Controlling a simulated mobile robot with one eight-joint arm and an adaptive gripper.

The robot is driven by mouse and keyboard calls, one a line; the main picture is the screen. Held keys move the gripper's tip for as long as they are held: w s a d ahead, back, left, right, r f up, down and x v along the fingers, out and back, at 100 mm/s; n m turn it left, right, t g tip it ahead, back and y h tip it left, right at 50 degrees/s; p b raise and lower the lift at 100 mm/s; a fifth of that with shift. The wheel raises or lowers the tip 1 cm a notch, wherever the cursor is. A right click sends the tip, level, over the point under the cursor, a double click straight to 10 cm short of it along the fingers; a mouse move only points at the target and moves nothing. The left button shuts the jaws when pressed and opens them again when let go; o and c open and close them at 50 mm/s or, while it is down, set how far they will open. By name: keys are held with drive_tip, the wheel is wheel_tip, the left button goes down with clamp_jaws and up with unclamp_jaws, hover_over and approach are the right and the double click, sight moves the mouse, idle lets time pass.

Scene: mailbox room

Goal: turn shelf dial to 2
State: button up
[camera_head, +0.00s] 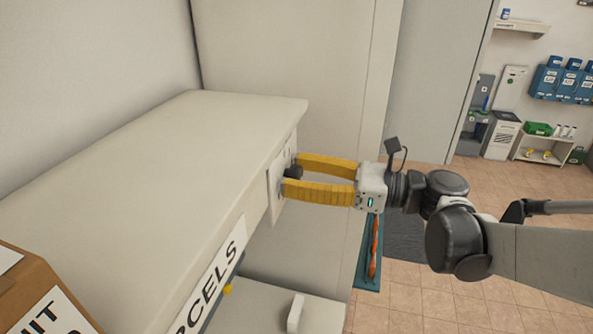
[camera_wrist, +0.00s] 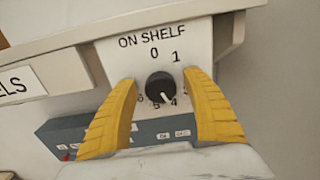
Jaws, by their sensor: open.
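The shelf dial (camera_wrist: 160,88) is a round black knob on a white plate (camera_wrist: 182,41) marked "ON SHELF". The figures 0 and 1 show above it, and 4 and 5 below; my right finger seems to cover the figures on that side. A pale pointer mark on the knob points down and slightly right, near the 4. My gripper (camera_wrist: 160,79) is open, with one yellow finger on each side of the knob; I cannot tell whether they touch it. In the head view the dark knob (camera_head: 294,172) sits at the shelf's end, between the fingertips of my gripper (camera_head: 290,174).
The beige shelf (camera_head: 180,150) carries a "PARCELS" label (camera_head: 212,285). A cardboard box (camera_head: 35,290) is at lower left. A teal box (camera_wrist: 75,130) lies below the dial in the wrist view. Blue mailboxes (camera_head: 562,82) hang far right. Tiled floor (camera_head: 400,305) is open at right.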

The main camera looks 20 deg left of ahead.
drive_tip(key=shift+a, duration=0.15)
drive_tip(key=c, duration=1.1)
drive_tip(key=shift+n, duration=0.3)
drive_tip(key=shift+c, duration=0.2)
drive_tip(key=n+b, duration=0.2)
drive_tip(key=n, duration=0.1)
drive_tip(key=shift+s, duration=0.1)
drive_tip(key=n+b, duration=0.1)
drive_tip(key=n, duration=0.3)
drive_tip(key=shift+f, duration=0.1)
drive_tip(key=n+b, duration=0.1)
drive_tip(key=n, duration=0.3)
drive_tip(key=shift+s, duration=0.1)
drive_tip(key=shift+n+b, duration=0.65)
drive_tip(key=shift+n, duration=1.45)
